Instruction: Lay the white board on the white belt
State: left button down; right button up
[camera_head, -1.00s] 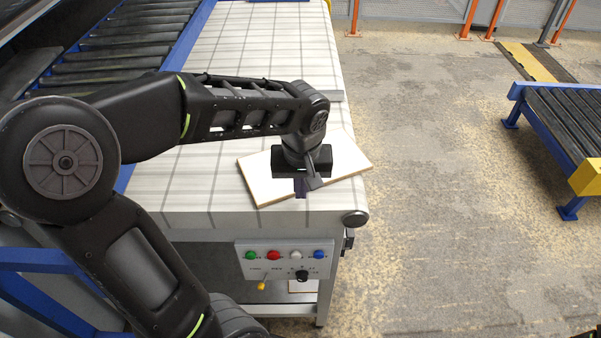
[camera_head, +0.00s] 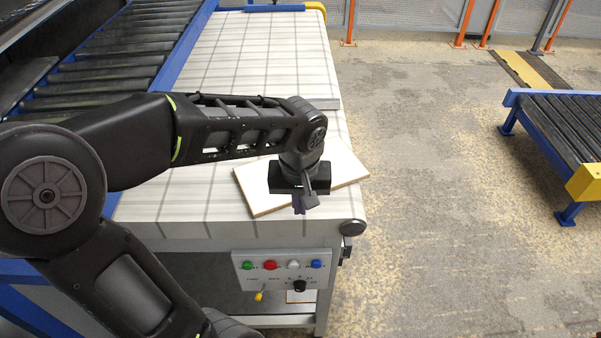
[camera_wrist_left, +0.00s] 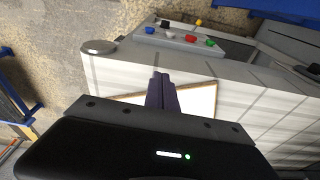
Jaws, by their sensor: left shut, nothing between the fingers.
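The white board (camera_head: 345,172) has a thin tan edge and lies at an angle on the near end of the white belt (camera_head: 195,200). Its right corner reaches past the belt's right side. My left gripper (camera_head: 299,205) is over the board, pointing down, shut and empty; it hides the board's middle. In the left wrist view, the shut fingers (camera_wrist_left: 161,92) stand in front of the board (camera_wrist_left: 200,98). Whether the fingertips touch the board I cannot tell. My right gripper is not in view.
A control panel (camera_head: 285,265) with coloured buttons is on the belt's near end. A dark roller conveyor (camera_head: 130,60) runs along the left. Another roller conveyor (camera_head: 560,120) stands at the right across open floor (camera_head: 430,200).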

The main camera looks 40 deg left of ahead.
pick_arm(q)
jog(key=w+a+p, duration=0.1)
jog(key=w+a, duration=0.1)
jog(key=w, duration=0.1)
jog(key=w+a+p, duration=0.1)
jog(key=w+a, duration=0.1)
jog(key=w, duration=0.1)
jog(key=w+a+p, duration=0.1)
jog(key=w+a, duration=0.1)
jog(key=w, duration=0.2)
jog(key=shift+a, duration=0.4)
jog(key=shift+s+f+p, duration=0.1)
jog(key=shift+f+p, duration=0.2)
jog(key=shift+p, duration=0.45)
jog(key=shift+f+b, duration=0.55)
jog(key=shift+b, duration=0.25)
jog(key=shift+s+d, duration=0.1)
jog(key=shift+s, duration=0.05)
